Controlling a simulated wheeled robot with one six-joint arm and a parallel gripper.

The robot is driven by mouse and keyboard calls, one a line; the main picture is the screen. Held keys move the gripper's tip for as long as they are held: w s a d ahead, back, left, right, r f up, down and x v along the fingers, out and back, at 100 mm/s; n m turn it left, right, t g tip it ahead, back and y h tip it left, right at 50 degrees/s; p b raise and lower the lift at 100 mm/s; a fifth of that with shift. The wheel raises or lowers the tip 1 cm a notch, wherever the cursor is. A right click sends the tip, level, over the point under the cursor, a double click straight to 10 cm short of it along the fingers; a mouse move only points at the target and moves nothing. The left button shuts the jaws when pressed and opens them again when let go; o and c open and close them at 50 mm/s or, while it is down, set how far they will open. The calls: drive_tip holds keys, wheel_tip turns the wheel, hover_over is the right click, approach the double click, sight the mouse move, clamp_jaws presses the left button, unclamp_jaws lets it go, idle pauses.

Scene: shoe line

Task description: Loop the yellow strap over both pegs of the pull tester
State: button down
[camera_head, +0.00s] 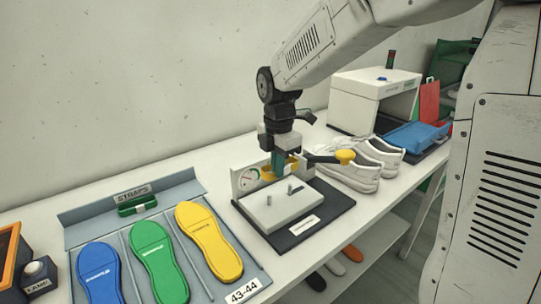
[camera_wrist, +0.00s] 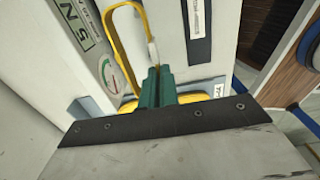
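The pull tester (camera_head: 283,206) is a pale block on a black base, with a round gauge (camera_head: 248,178) behind it and a black lever with a yellow knob (camera_head: 345,156). Its two short grey pegs (camera_head: 291,189) stand bare on top. My gripper (camera_head: 278,163) is over the tester's back edge, near the gauge. In the wrist view, my gripper's teal fingers (camera_wrist: 155,85) are close together on the yellow strap (camera_wrist: 143,25). The strap stands out from them as a long narrow loop. Yellow also shows beside the fingers in the head view. The exact grip is partly hidden.
A grey strap tray (camera_head: 122,232) with blue, green and yellow insoles and a green strap (camera_head: 137,205) lies left. White sneakers (camera_head: 358,168) stand close right of the tester. A white machine (camera_head: 375,101) and blue tray (camera_head: 417,134) are further right. The wall is close behind.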

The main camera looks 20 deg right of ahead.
drive_tip(key=shift+w, duration=0.1)
drive_tip(key=shift+f, duration=4.75)
drive_tip(key=c, duration=1.6)
unclamp_jaws()
drive_tip(key=shift+r, duration=0.1)
